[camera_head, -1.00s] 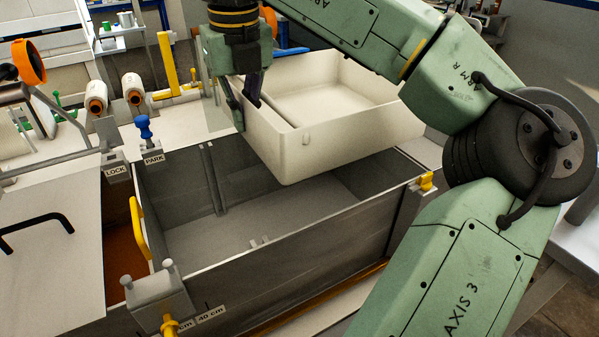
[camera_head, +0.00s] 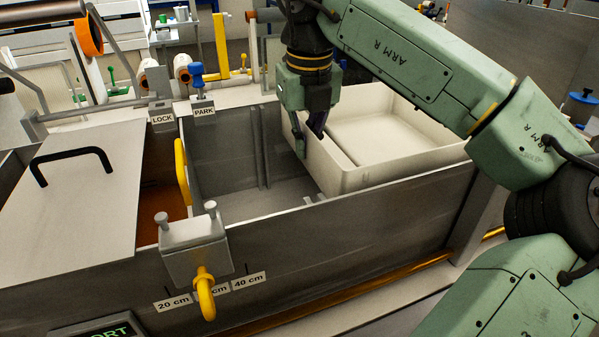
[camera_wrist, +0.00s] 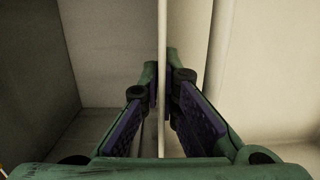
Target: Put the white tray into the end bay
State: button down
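The white tray (camera_head: 390,171) is an open cream-white box with an inner rib, at the right part of the grey metal bath. Its lower part is hidden behind the bath's front wall (camera_head: 350,228), so I cannot tell whether it touches the floor. The end bay, right of the divider with the yellow handle (camera_head: 182,170), shows bare floor (camera_head: 255,203) left of the tray. My gripper (camera_head: 309,143) points down and is shut on the tray's left wall. In the wrist view the fingers (camera_wrist: 163,85) sit on either side of that thin wall (camera_wrist: 162,35).
A pale lid (camera_head: 85,205) with a black handle covers the bath's left part, beside an orange-brown liquid (camera_head: 160,210). A clamp block (camera_head: 193,248) with a yellow hook sits on the front rim.

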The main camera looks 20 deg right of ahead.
aim_at(305, 165)
notch_tip(305, 165, down, 4)
jog(key=shift+r+b, duration=0.1)
jog(key=shift+b, duration=1.1)
jog(key=shift+r, duration=0.15)
jog(key=shift+f, duration=0.2)
jog(key=c, duration=1.8)
grip_release()
jog(key=r+p, duration=0.3)
jog(key=r, duration=0.1)
jog(key=s+r+p, duration=0.1)
jog(key=r+p, duration=0.2)
jog(key=r, duration=0.1)
jog(key=r+p, duration=0.3)
jog(key=r, duration=0.1)
jog(key=shift+s+a+r, duration=0.1)
jog(key=shift+s+r, duration=0.05)
jog(key=shift+s, duration=0.1)
